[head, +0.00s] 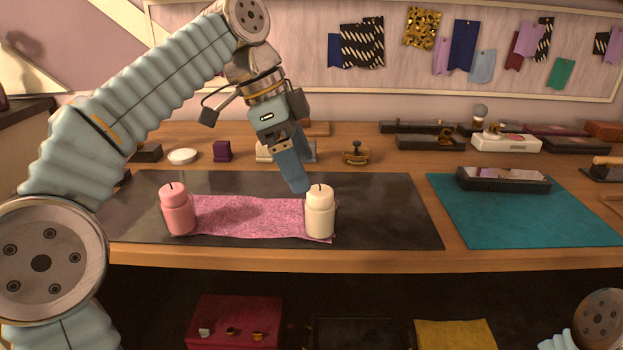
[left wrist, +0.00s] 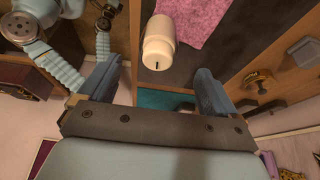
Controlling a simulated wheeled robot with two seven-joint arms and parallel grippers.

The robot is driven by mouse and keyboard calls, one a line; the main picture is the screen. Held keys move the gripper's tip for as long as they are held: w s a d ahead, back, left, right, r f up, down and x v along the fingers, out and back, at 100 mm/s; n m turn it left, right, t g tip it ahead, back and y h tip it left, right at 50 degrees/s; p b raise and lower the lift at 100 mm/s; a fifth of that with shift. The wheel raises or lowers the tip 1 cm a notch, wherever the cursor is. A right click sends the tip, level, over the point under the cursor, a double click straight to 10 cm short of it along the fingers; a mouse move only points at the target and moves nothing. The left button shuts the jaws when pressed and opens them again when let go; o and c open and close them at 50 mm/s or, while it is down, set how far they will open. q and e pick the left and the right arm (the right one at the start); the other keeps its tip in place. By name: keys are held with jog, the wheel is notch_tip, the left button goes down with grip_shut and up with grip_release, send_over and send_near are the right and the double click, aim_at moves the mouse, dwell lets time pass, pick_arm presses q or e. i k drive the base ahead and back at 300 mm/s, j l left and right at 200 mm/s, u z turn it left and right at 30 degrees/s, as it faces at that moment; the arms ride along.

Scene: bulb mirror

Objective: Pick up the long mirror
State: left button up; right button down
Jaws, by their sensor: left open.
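A long dark piece with a shiny, mirror-like top (head: 503,178) lies on the teal mat (head: 540,215) at the right; it looks like the long mirror. My left gripper (head: 300,180) points down above the dark mat, just behind the cream candle (head: 320,212), well left of the mirror. Its blue fingers are apart, and nothing is between them in the left wrist view (left wrist: 153,82). The cream candle also shows in that view (left wrist: 159,45), beyond the fingers. My right gripper is out of view; only part of that arm shows at the lower right.
A pink candle (head: 177,210) stands at the left end of a pink glittery cloth (head: 250,216) on the dark mat (head: 400,215). Several small tools and boxes line the back of the table. The teal mat's front part is clear.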

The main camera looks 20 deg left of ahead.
aim_at(497, 179)
jog(key=i+l+z, duration=0.1)
jog(key=l+z, duration=0.25)
jog(key=i+l+z, duration=0.1)
jog(key=z, duration=0.3)
jog(key=i+l+z, duration=0.15)
jog(key=z, duration=0.2)
jog(key=i, duration=0.05)
